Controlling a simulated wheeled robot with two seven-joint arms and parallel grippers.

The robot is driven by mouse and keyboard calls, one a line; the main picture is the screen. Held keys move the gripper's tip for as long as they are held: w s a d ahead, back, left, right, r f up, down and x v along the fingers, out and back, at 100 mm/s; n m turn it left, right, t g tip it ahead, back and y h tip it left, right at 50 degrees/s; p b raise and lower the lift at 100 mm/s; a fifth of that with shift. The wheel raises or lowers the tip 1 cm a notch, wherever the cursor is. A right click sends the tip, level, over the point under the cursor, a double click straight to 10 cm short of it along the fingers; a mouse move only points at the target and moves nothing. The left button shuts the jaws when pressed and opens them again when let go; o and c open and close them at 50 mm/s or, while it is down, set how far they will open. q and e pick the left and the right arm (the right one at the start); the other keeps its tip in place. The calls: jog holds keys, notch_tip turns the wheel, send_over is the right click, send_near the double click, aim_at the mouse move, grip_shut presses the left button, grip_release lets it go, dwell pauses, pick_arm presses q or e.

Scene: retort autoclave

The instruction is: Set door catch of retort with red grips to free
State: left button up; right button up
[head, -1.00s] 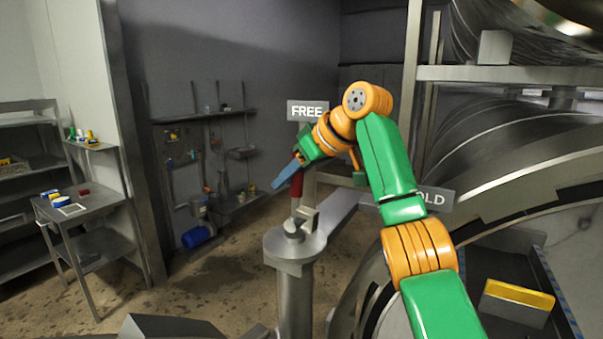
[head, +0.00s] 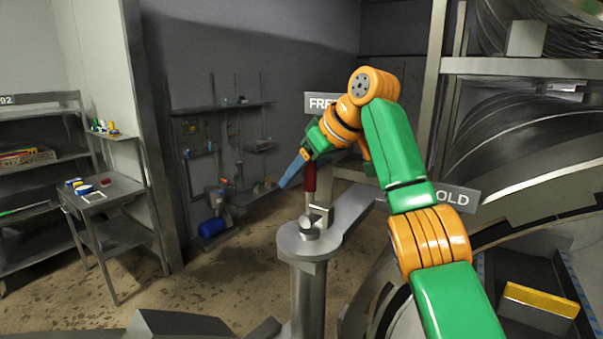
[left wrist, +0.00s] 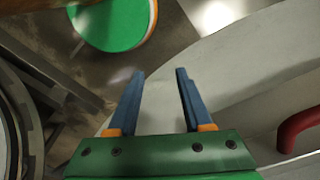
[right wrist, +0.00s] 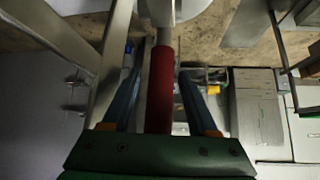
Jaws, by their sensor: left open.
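The door catch has an upright red grip (head: 310,180) on a metal post with a pivot (head: 308,232) and a flat arm. A FREE plate (head: 318,103) shows behind it, partly covered by my arm. A HOLD plate (head: 460,198) is to the right, its first letter covered. My right gripper (head: 285,180) is at the red grip. In the right wrist view the red grip (right wrist: 161,85) runs between its open fingers, with gaps on both sides. My left gripper (left wrist: 155,85) is open and empty in its wrist view, with a red bar (left wrist: 300,130) to its right.
The large round retort (head: 530,130) fills the right side, with a yellow-topped block (head: 540,300) inside its lower opening. A small table (head: 105,190) and shelves (head: 35,150) stand far left. A blue cylinder (head: 211,228) lies by the back wall. Wet floor between is clear.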

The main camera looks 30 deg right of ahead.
jog(key=shift+r, duration=0.1)
jog(key=a+v, duration=0.1)
jog(key=v, duration=0.6)
jog(key=shift+d, duration=0.45)
